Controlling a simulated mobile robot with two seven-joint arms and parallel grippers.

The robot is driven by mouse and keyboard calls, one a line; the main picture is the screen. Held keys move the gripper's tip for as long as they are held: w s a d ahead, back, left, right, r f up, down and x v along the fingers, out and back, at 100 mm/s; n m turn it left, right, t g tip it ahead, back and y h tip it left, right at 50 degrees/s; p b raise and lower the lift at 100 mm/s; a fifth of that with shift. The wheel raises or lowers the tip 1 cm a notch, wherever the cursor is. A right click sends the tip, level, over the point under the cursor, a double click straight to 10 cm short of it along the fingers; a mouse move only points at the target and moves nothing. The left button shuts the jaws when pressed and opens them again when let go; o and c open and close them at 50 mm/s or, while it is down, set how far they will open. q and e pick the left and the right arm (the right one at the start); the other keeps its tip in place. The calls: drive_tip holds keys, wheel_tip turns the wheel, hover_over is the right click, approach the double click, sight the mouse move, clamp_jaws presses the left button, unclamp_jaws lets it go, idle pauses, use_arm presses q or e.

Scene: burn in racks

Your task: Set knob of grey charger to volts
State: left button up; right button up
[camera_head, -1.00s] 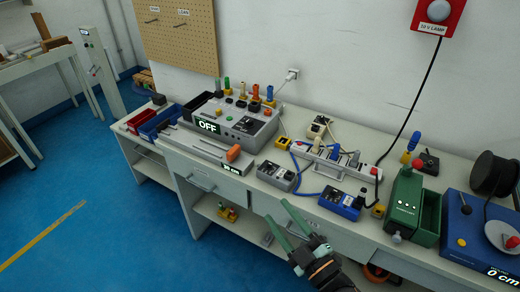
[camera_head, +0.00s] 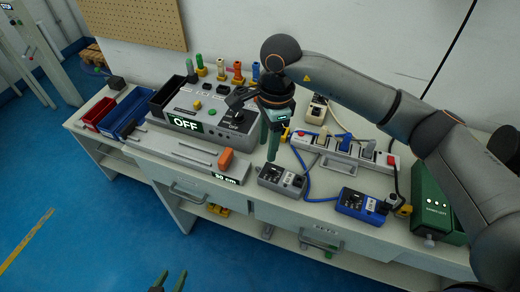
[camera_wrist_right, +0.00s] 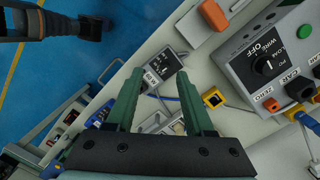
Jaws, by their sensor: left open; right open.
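The grey charger (camera_head: 283,178) is a small grey box with a dark top face on the bench near its front edge. It also shows in the right wrist view (camera_wrist_right: 147,68), between and beyond my fingers. Its knob is too small for its setting to be read. My right gripper (camera_head: 271,150) points down just behind and above the charger, open and empty, apart from it as far as I can tell. Its two green fingers (camera_wrist_right: 162,90) are spread in the wrist view. My left gripper (camera_head: 168,280) is open and empty at the bottom edge, in front of the bench.
A large grey unit with an OFF display (camera_head: 186,123) stands at the back left. A blue charger (camera_head: 352,204) lies to the right, with a power strip (camera_head: 345,150) behind. A green box (camera_head: 428,202) stands farther right. An orange block (camera_head: 225,159) is close on the left.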

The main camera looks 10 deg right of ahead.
sight(272, 169)
drive_tip(key=shift+h, duration=0.5)
drive_tip(key=f, duration=0.3)
drive_tip(key=w+d+f+p, duration=0.1)
drive_tip(key=f, duration=0.3)
drive_tip(key=d+f, duration=0.1)
drive_tip(key=f, duration=0.3)
drive_tip(key=shift+w+f+p, duration=0.2)
drive_tip(key=shift+w+p, duration=0.05)
drive_tip(key=shift+p, duration=0.15)
clamp_jaws()
